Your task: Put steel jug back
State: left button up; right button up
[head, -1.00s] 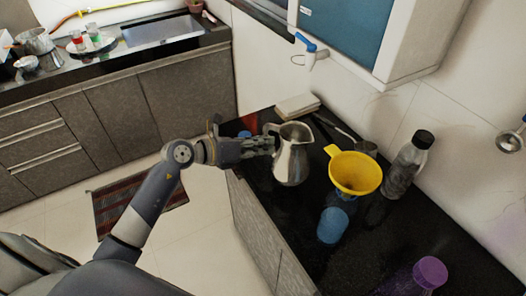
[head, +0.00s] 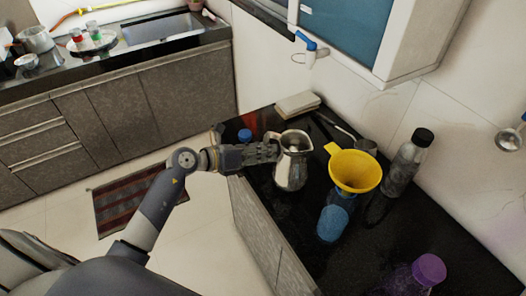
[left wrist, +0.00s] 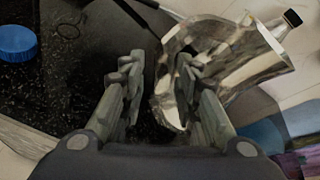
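The steel jug (head: 291,170) stands upright on the black counter in the head view, its handle on the left. My left gripper (head: 272,153) reaches in from the left at the jug's handle side. In the left wrist view the jug (left wrist: 235,45) fills the upper right. The two fingers of my left gripper (left wrist: 160,95) are spread apart there, with part of the handle (left wrist: 172,115) in the gap nearer the right finger. I cannot tell whether a finger touches it. My right gripper is not in view.
Right of the jug is a yellow funnel (head: 354,171) on a blue bottle (head: 332,223), then a black-capped bottle (head: 405,165). A purple-capped bottle (head: 429,270) is nearer. Behind lie a pale block (head: 297,103) and a ladle (head: 338,124). A blue cap (head: 245,135) is left of the jug.

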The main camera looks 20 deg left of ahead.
pick_arm(q)
jog(key=b+v, duration=0.1)
jog(key=v, duration=1.1)
jog(key=shift+r+b, duration=0.15)
jog(key=shift+b, duration=0.25)
